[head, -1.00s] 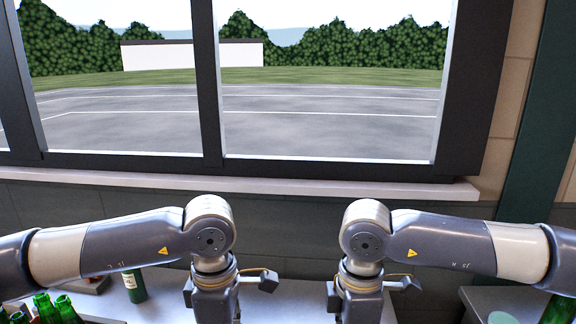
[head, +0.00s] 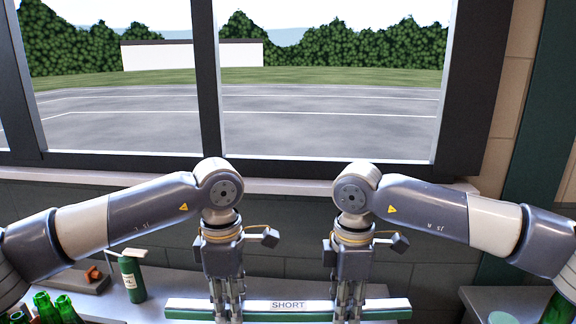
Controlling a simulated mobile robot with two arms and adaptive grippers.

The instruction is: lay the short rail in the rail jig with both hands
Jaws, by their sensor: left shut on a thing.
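The short rail (head: 288,316) is a long green and white bar with a "SHORT" label, lying level across the bottom of the head view. My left gripper (head: 228,312) points down and is shut on the rail left of the label. My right gripper (head: 350,312) points down and is closed on the rail right of the label. The fingertips are partly hidden at the rail and the lower picture edge. I cannot make out the rail jig in this view.
A green bottle (head: 132,280) with a pale label stands on the left worktop, beside a tray (head: 70,282) with an orange-brown item. Several green bottles (head: 55,308) stand at the lower left. A grey surface (head: 490,300) is at the right. The window sill is behind.

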